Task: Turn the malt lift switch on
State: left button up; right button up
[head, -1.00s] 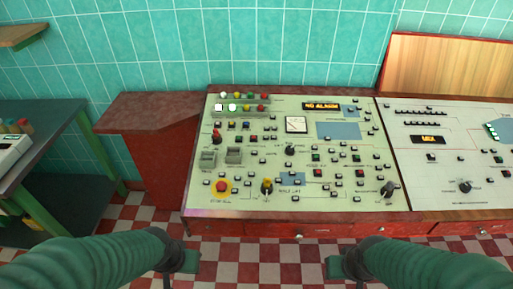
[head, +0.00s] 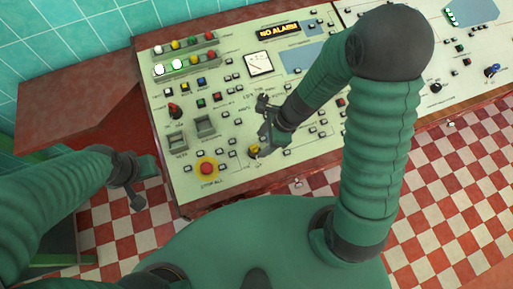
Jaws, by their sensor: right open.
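The control panel (head: 222,128) lies tilted in front of me. A dark rotary switch with a yellow part (head: 254,150) sits near its front edge, right of the red stop button (head: 206,168). It appears to be the malt lift switch, but its label is hidden or too small to read now. My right gripper (head: 264,122) is open and empty over the panel, just behind and slightly right of this switch. I cannot tell whether it touches anything. My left gripper (head: 139,182) hangs left of the panel, above the floor, and its jaws are unclear.
Many small buttons, a row of lit lamps (head: 184,66) and a dial gauge (head: 259,64) crowd the panel. The alarm display (head: 278,31) reads NO ALARM. A dark red counter (head: 75,103) stands left. A second panel (head: 455,60) adjoins at right.

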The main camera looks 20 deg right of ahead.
aim_at(257, 148)
jog(key=x, duration=0.1)
jog(key=b+x, duration=0.1)
jog(key=x, duration=0.3)
jog(key=shift+w+d+f, duration=0.2)
jog(key=shift+f, duration=0.1)
jog(key=shift+w+a+f, duration=0.1)
jog(key=shift+a+f, duration=0.05)
jog(key=shift+f, duration=0.05)
jog(key=shift+s+a+r, duration=0.1)
jog(key=shift+s, duration=0.15)
jog(key=shift+w, duration=0.15)
jog(key=c, duration=0.7)
grip_shut()
pick_arm(q)
jog(key=shift+x, duration=1.15)
